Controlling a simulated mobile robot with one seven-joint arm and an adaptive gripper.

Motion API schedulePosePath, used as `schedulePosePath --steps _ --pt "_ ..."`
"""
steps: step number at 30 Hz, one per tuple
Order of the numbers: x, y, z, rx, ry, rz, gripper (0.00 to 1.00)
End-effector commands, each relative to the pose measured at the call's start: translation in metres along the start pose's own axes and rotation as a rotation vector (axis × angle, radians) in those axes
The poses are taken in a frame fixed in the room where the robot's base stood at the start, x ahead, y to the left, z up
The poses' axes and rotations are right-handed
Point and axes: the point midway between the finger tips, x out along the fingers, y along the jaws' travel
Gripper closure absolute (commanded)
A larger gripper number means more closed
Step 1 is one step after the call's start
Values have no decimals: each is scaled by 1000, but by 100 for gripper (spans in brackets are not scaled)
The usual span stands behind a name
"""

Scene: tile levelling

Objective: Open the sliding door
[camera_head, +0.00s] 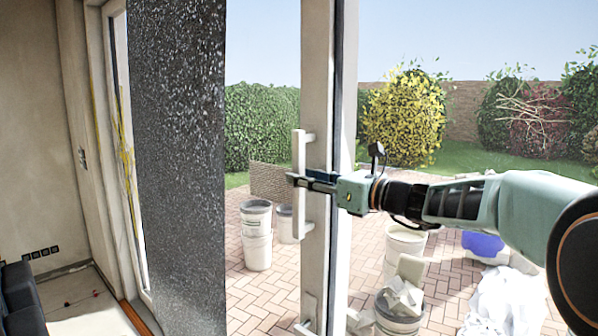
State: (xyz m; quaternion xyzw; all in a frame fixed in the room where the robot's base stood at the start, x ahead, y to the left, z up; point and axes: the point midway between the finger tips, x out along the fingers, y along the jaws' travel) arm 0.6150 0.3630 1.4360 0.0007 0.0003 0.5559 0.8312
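The sliding door's white frame post (317,75) stands upright near the middle of the view, with a garden and patio showing beyond it. A white vertical bar handle (298,185) is mounted on the post by short brackets. My gripper (297,180) reaches in from the right across the post, with its fingertips at the middle of the handle bar. The dark fingers overlap the bar in this view. I cannot tell whether they are closed on it or only beside it.
A dark speckled panel (177,170) stands left of the door post. Buckets (257,235) stand on the brick patio (262,290). More buckets, a blue item (482,243) and white sheeting (503,302) lie at right. A dark seat (20,300) is at lower left.

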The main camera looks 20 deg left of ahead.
Motion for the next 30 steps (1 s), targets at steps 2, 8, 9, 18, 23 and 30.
schedulePosePath --steps 2,8,9,18,23,30 --pt "11 0 1 0 0 2 67" --pt "21 0 0 -2 0 0 67" --pt "21 0 0 -2 0 0 67" --pt "21 0 0 -2 0 -1 78" --pt "21 0 0 -2 0 -1 95" --pt "21 0 0 -2 1 -1 100"
